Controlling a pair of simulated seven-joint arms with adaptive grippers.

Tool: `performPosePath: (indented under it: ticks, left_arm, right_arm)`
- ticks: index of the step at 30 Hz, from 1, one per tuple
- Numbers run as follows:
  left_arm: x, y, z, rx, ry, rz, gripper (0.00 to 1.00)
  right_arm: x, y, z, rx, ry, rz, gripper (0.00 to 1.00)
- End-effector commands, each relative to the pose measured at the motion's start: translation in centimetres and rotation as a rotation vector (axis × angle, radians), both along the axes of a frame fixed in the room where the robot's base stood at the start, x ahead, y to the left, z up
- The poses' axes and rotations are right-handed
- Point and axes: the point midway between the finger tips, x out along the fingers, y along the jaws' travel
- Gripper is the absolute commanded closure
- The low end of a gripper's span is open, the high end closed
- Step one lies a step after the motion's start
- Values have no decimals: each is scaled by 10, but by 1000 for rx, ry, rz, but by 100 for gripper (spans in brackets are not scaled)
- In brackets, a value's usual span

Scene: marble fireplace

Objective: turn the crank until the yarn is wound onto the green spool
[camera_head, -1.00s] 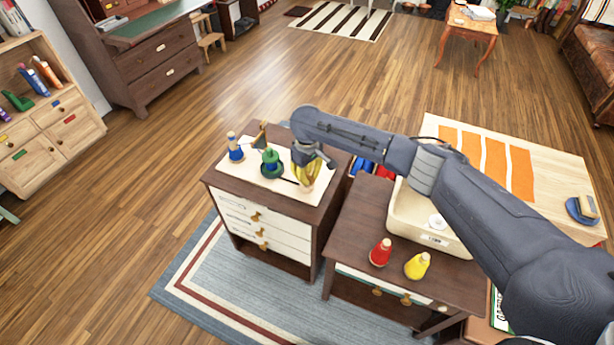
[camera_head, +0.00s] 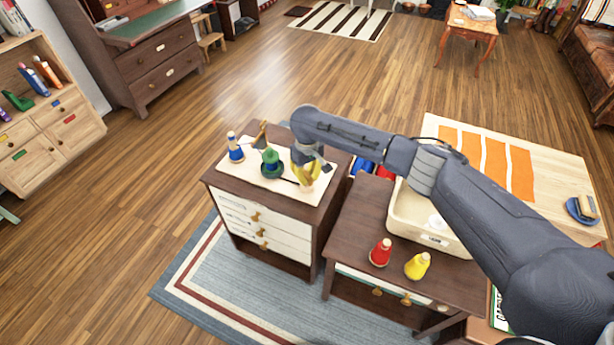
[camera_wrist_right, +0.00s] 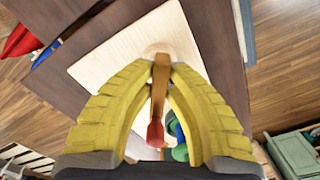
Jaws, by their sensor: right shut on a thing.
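The green spool (camera_head: 270,163) stands on a pale board (camera_head: 257,180) on top of the small dark cabinet. A blue cone of yarn (camera_head: 235,153) stands at the board's left end. My right gripper (camera_head: 306,182) is at the board's right end, yellow fingers pointing down. In the right wrist view, its fingertips (camera_wrist_right: 161,66) are closed on the wooden crank (camera_wrist_right: 160,85), whose red tip (camera_wrist_right: 155,132) lies between the fingers. Parts of the green spool (camera_wrist_right: 180,152) show beside that tip, partly hidden by a finger. My left gripper is out of view.
A side table to the right holds a red cone (camera_head: 380,252), a yellow cone (camera_head: 417,266) and a cream bin (camera_head: 400,215). My right arm passes above this bin. Open floor lies behind the cabinet, and a blue rug (camera_head: 215,285) in front.

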Motion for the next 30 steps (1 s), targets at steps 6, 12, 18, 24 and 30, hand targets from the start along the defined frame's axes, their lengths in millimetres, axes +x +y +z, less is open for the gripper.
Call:
performPosePath:
  ticks: [6, 12, 18, 24, 30]
  left_arm:
    - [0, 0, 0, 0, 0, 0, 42]
    - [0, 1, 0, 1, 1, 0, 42]
    - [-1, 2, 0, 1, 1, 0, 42]
    - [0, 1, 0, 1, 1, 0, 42]
    - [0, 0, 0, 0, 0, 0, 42]
  right_arm:
    - [0, 0, 0, 0, 0, 1, 62]
    - [0, 0, 0, 0, 0, 1, 62]
    - [1, 0, 10, 1, -2, 1, 62]
    - [1, 0, 41, 0, -4, 2, 62]
    - [1, 0, 76, 0, -3, 2, 62]
